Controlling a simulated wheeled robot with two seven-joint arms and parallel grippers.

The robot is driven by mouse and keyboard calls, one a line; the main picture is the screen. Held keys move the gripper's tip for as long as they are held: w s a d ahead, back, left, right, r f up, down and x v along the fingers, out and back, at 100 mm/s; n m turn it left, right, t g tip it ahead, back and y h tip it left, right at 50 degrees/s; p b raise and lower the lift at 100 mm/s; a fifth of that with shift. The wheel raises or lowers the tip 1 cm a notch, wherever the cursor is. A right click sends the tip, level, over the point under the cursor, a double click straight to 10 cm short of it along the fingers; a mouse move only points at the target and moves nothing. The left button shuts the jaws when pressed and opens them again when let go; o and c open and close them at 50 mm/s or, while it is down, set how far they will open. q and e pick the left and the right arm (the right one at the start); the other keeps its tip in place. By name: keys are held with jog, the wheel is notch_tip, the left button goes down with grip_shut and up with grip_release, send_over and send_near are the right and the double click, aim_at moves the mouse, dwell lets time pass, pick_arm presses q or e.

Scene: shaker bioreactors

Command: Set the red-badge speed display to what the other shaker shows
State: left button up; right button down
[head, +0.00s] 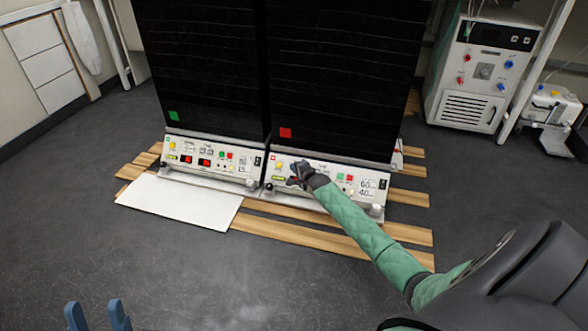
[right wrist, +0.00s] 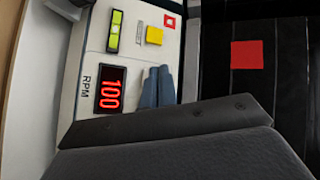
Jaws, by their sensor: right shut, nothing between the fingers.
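The red-badge shaker (head: 335,80) is a tall black unit with a red square and a white control panel (head: 335,185) at its foot. Its speed display (right wrist: 110,90), labelled RPM, reads 100 in the right wrist view. My right gripper (head: 298,172) is shut and empty at this panel, its fingertips (right wrist: 158,86) beside the display; whether they touch is unclear. The right gripper hides part of the panel in the head view. The green-badge shaker (head: 200,70) stands to the left; its red display (head: 187,159) is too small to read. My left gripper (head: 97,314) is open, low and away.
Both shakers stand on wooden slats (head: 300,235). A white board (head: 180,203) lies before the green-badge unit. A white chiller-like machine (head: 480,70) stands at the back right. The dark floor in front is clear.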

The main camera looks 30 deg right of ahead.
dwell(0.7)
dwell(0.6)
jog(key=shift+d, duration=0.1)
jog(key=shift+w+d+f, duration=0.15)
jog(key=shift+w+f, duration=0.05)
jog(key=shift+f, duration=0.1)
jog(key=shift+d+f, duration=0.1)
dwell(0.7)
